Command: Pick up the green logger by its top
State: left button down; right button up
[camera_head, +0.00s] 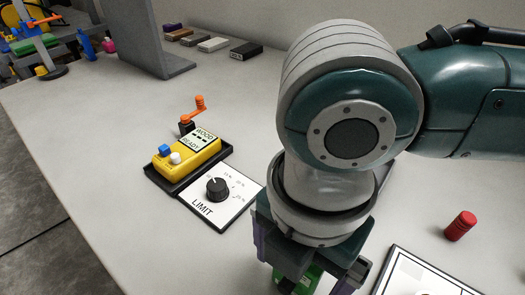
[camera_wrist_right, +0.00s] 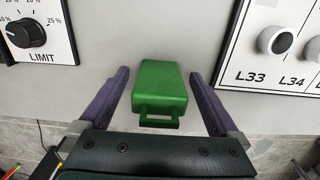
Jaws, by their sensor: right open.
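The green logger (camera_wrist_right: 160,88) is a small green block with a loop at its near end, on the pale table in the right wrist view. My right gripper (camera_wrist_right: 160,105) is open, with one purple finger on each side of the logger and a visible gap on both sides. In the head view the logger (camera_head: 308,280) shows only in part at the bottom edge, mostly hidden by my right gripper (camera_head: 308,275) and wrist. I cannot tell how far the fingertips are above the table. My left gripper is not in view.
Left of the gripper is the LIMIT dial panel (camera_head: 204,207), with a yellow moisture meter (camera_head: 187,158) in a black tray behind it. A red cylinder (camera_head: 460,226) and a white panel (camera_head: 400,280) with round knobs are at the right. A grey upright board (camera_head: 150,35) stands behind.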

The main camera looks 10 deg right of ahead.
jog(key=shift+c, duration=0.2)
jog(key=shift+r, duration=0.1)
jog(key=c, duration=1.4)
jog(key=shift+c, duration=0.2)
